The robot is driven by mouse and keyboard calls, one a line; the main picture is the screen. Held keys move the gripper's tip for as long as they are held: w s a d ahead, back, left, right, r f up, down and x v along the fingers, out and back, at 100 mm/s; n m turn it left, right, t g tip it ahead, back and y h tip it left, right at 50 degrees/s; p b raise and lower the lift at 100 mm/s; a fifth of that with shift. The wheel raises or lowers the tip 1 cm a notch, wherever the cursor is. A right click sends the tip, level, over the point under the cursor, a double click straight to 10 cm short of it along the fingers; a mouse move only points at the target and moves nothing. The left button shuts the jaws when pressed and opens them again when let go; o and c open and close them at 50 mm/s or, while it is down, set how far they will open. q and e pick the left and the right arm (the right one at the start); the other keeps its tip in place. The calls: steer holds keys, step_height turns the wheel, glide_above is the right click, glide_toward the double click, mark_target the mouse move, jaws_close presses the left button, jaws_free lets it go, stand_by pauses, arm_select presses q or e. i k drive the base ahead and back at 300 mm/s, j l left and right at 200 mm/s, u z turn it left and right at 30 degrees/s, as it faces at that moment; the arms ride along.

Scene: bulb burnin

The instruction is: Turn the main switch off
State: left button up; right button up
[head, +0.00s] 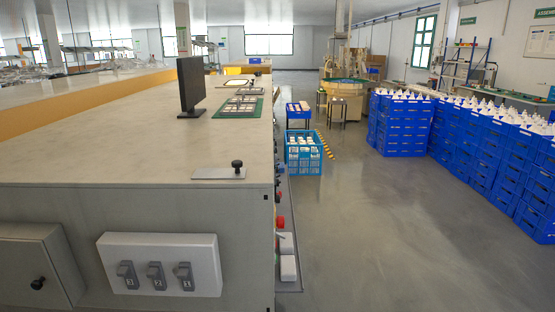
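A white switch box (205,262) is on the grey front panel of the bench. It carries three grey switches, a left one (126,271), a middle one (155,273) and a right one (183,273), with small labels too coarse to read surely. A black knob (237,164) stands on a metal plate (215,173) at the bench top's near right corner. A red part (280,222) shows on the bench's right side, mostly edge-on. I cannot tell which of these is the main switch. Neither of my grippers is in view.
A grey cabinet door (30,255) with a black knob (38,283) is at the lower left. A dark monitor (191,85) stands on the bench top (110,145). A light-blue crate (304,167) sits on the floor. Stacked blue crates (402,125) stand right; the aisle between is clear.

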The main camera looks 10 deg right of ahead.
mark_target(280, 223)
steer(key=i+l+u, duration=0.1)
steer(key=l, duration=0.45)
steer(key=i+l, duration=0.1)
steer(key=l, duration=0.45)
steer(key=l+u, duration=0.15)
steer(key=l, duration=0.4)
steer(key=i, duration=0.05)
